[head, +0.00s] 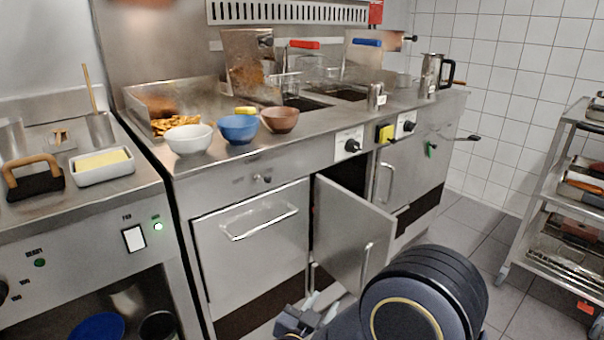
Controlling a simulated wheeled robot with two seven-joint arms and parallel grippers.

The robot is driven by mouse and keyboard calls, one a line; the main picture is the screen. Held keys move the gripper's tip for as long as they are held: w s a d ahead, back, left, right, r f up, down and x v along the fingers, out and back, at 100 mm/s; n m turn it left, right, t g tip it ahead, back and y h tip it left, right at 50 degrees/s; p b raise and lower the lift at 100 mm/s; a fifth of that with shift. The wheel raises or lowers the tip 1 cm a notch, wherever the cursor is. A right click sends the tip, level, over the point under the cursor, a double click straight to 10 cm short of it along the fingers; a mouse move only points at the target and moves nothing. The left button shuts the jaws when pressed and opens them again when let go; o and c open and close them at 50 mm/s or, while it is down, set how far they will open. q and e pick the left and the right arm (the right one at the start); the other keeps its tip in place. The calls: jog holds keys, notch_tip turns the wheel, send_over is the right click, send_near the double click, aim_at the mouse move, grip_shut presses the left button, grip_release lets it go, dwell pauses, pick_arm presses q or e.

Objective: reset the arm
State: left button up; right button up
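My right arm reaches in from the bottom edge of the head view, with its large dark round joint in front of the fryer counter. My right gripper (296,322) is low at the bottom edge, in front of the lower cabinet and close to the open cabinet door (350,238). It is small and partly cut off, so I cannot tell whether its fingers are open or shut. Whether it touches the door is not clear. My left gripper and arm are not in view.
White (188,139), blue (238,129) and brown (279,119) bowls stand on the fryer counter (200,165). The open door juts into the space before the cabinets. A metal rack (548,190) stands at the right. Tiled floor (492,228) between counter and rack is clear.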

jog(key=w+d+r+n+y, duration=0.1)
jog(key=w+d+r+y, duration=0.25)
jog(key=r+y, duration=0.45)
jog(key=s+d+r+n+g+y, duration=0.2)
jog(key=s+d+y, duration=0.2)
jog(key=s, duration=0.2)
jog(key=s+d+f+n+g, duration=0.1)
jog(key=s+d+f+g, duration=0.15)
jog(key=s, duration=0.45)
jog(key=s+d+f+n+g, duration=0.1)
jog(key=s+d+f+g, duration=0.1)
jog(key=s+d, duration=0.35)
jog(key=s+d+f+g, duration=0.1)
jog(key=s+f+g, duration=0.1)
jog(key=s, duration=0.6)
notch_tip(320, 180, up, 30)
jog(key=h+p, duration=0.1)
jog(key=p, duration=2.9)
jog(key=shift+s+f+n, duration=0.2)
jog(key=shift+s+n, duration=0.1)
jog(key=shift+g, duration=0.25)
